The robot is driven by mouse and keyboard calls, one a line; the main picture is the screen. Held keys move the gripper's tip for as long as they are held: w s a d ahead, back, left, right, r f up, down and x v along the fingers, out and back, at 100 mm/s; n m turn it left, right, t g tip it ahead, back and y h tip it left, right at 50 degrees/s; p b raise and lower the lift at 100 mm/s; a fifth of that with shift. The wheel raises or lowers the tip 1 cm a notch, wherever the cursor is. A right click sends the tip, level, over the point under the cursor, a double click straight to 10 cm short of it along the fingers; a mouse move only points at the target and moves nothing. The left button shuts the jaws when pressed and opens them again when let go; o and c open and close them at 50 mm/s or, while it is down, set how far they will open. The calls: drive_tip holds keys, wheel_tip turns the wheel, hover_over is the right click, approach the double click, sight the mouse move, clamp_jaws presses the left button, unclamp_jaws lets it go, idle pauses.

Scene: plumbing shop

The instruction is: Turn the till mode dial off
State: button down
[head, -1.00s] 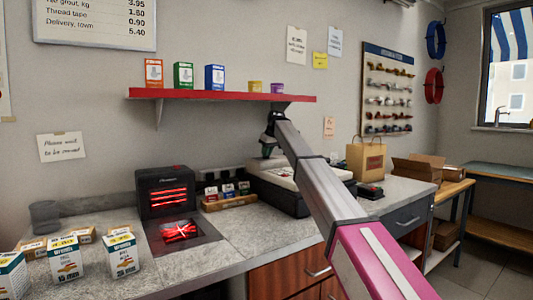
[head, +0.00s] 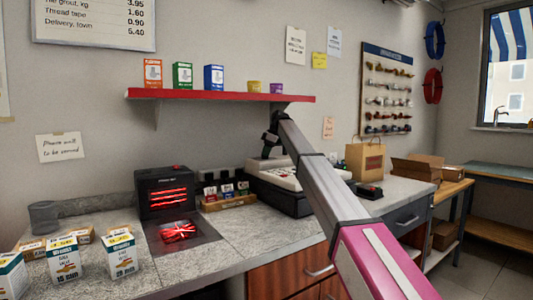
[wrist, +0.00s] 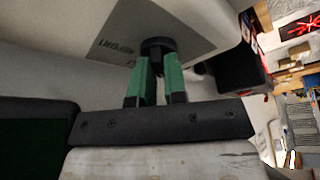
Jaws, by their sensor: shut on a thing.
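The till (head: 297,179), pale on top with a dark base, stands on the counter behind my arm. The till mode dial (wrist: 157,44) is a round black knob on the till's pale panel (wrist: 190,22) in the wrist view. My gripper's green fingers (wrist: 158,68) are closed around the dial from both sides. Dark lettering that seems to read "REPORT" lies left of the dial, upside down. Any pointer mark on the dial is hidden or too small to read. In the head view my gripper (head: 268,148) is small, at the till's back left.
A red shelf (head: 220,96) with small boxes hangs above the till. Left of the till are a card rack (head: 228,200) and a black heater with glowing bars (head: 166,192). A paper bag (head: 365,161) and a card terminal (head: 368,190) stand to the right.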

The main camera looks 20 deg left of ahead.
drive_tip(key=shift+s+f, duration=0.15)
drive_tip(key=shift+f, duration=0.15)
drive_tip(key=c, duration=1.2)
unclamp_jaws()
drive_tip(key=shift+o, duration=0.2)
drive_tip(key=shift+a, duration=0.1)
drive_tip(key=shift+r, duration=0.1)
drive_tip(key=shift+w+d+r, duration=0.2)
drive_tip(key=shift+r, duration=0.3)
drive_tip(key=shift+w+d+r, duration=0.1)
drive_tip(key=shift+d+r, duration=0.7)
drive_tip(key=shift+r, duration=0.1)
drive_tip(key=w+d, duration=0.2)
drive_tip(key=d, duration=0.8)
drive_tip(key=shift+w+d, duration=0.3)
drive_tip(key=shift+d, duration=0.1)
